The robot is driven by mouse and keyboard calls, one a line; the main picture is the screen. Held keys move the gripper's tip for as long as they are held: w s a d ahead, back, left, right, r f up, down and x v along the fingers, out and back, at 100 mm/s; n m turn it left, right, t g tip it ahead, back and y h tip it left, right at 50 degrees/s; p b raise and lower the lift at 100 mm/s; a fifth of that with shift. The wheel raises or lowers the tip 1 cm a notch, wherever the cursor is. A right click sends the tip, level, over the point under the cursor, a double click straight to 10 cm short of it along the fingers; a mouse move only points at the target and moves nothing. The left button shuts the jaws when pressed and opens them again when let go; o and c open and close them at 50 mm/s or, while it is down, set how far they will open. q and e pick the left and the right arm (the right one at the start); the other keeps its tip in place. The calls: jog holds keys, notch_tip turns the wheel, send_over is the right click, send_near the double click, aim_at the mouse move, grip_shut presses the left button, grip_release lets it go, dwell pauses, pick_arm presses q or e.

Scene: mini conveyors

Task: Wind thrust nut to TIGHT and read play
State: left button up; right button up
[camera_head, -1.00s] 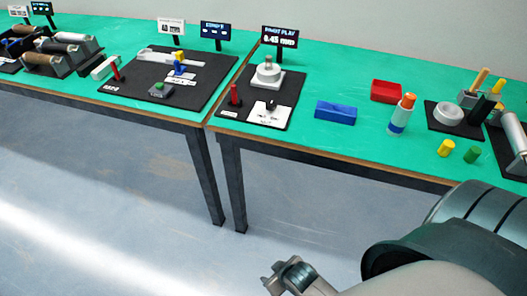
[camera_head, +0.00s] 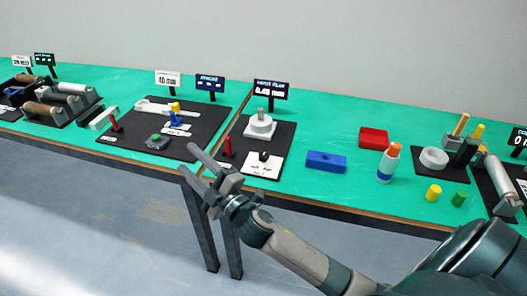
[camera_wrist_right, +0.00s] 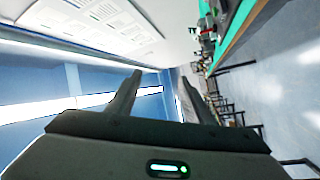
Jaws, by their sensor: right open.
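The station with the play reading sits on a dark mat (camera_head: 281,140) on the green table. In front is a white card with a dark pointer or knob (camera_head: 264,158). A red post (camera_head: 228,148) stands at the left. My right gripper (camera_head: 187,160) is open and empty, in front of the table edge and left of this station. Its fingers also show in the right wrist view (camera_wrist_right: 155,90).
A blue block (camera_head: 326,162), red tray (camera_head: 374,138) and orange-capped bottle (camera_head: 388,163) stand to the right. Another dark mat (camera_head: 195,145) with parts is left. Green table between the mat and blue block is clear.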

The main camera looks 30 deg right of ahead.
jog(key=w+a+r+n+g+y, duration=0.1)
jog(key=a+r+n+g+y, duration=0.2)
jog(key=a+n+g+y, duration=0.65)
jog(key=w+a+r+n+g+y, duration=0.1)
jog(key=a+r+n+g+y, duration=0.25)
jog(key=n, duration=1.15)
jog(key=w+d+f+n+g+h, duration=0.25)
jog(key=d+f+h, duration=0.2)
jog(key=d, duration=0.45)
jog(key=w+d+f+n+g+h, duration=0.2)
jog(key=w+d+f+n+h, duration=0.15)
jog(key=d+h, duration=0.4)
pick_arm(q)
jog(key=s+f, duration=0.7)
jog(key=f, duration=0.5)
jog(key=s+a+f, duration=0.1)
jog(key=s+f, duration=0.7)
jog(key=f, duration=0.4)
jog(key=shift+a+f, duration=0.25)
jog(key=shift+f, duration=0.05)
pick_arm(e)
jog(key=s+d+r+g+h, duration=0.1)
jog(key=d+r+h, duration=0.1)
jog(key=d, duration=0.9)
jog(key=s+d+r+m+g+h, duration=0.1)
jog(key=d+r+h, duration=0.2)
jog(key=d, duration=0.8)
jog(key=shift+s+r+h, duration=0.2)
jog(key=shift+r+h, duration=0.1)
jog(key=shift+r, duration=0.6)
